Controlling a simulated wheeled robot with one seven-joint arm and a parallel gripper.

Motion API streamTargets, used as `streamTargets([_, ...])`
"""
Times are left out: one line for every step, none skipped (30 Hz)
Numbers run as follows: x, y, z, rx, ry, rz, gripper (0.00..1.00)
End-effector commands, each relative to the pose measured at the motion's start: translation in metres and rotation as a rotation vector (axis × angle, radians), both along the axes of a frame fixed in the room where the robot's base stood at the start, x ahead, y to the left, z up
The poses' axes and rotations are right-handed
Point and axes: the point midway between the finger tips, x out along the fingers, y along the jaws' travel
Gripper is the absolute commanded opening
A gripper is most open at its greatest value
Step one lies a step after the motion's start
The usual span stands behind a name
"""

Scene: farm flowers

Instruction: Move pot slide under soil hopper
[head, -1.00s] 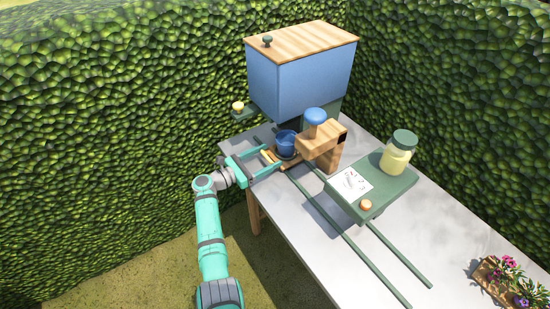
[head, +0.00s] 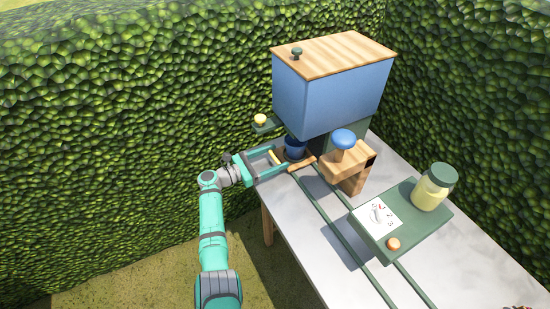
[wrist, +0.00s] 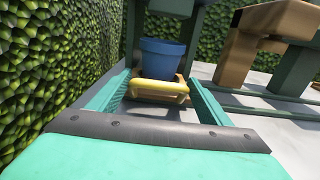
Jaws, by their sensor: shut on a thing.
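The pot slide is a small wooden carriage (head: 302,163) on two green rails, with a yellow handle (wrist: 160,90) on its near side. A blue pot (head: 295,148) stands upright on it; it also shows in the wrist view (wrist: 162,58). My gripper (head: 278,158) is shut on the yellow handle, its fingers on either side of it in the wrist view. The soil hopper (head: 330,95) is a large blue bin with a wooden lid. In the head view the pot is at the hopper's lower front edge, its top partly hidden.
A wooden press with a blue knob (head: 344,139) stands over the rails, right of the slide. A green stand (head: 410,235) with a number card and a jar (head: 434,187) is further right. A yellow knob (head: 260,119) sits left of the hopper. Hedges close off the back.

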Motion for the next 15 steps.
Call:
streamTargets([0.0030, 0.0008, 0.0005, 0.003, -0.002, 0.010, 0.32])
streamTargets([0.0031, 0.0009, 0.0006, 0.003, -0.002, 0.010, 0.77])
streamTargets([0.0033, 0.0011, 0.0007, 0.003, -0.002, 0.011, 0.80])
streamTargets([0.0031, 0.0011, 0.0007, 0.003, -0.002, 0.011, 0.80])
streamTargets([0.0030, 0.0011, 0.0007, 0.003, -0.002, 0.010, 0.80])
streamTargets([0.0028, 0.0013, 0.0007, 0.003, -0.002, 0.010, 0.80])
streamTargets([0.0027, 0.0013, 0.0007, 0.002, -0.002, 0.009, 0.80])
streamTargets([0.0026, 0.0014, 0.0007, 0.002, -0.002, 0.009, 0.80])
streamTargets([0.0025, 0.0013, 0.0007, 0.002, -0.002, 0.009, 0.80])
streamTargets([0.0023, 0.0014, 0.0007, 0.002, -0.002, 0.008, 0.80])
streamTargets([0.0021, 0.0016, 0.0008, 0.002, -0.002, 0.008, 0.80])
streamTargets([0.0016, 0.0026, 0.0007, 0.002, -0.002, 0.008, 0.80])
streamTargets([0.0010, 0.0038, 0.0007, 0.002, -0.002, 0.008, 0.80])
streamTargets([0.0001, 0.0057, 0.0007, 0.002, -0.002, 0.008, 0.80])
streamTargets([-0.0015, 0.0090, 0.0008, 0.002, -0.002, 0.008, 0.80])
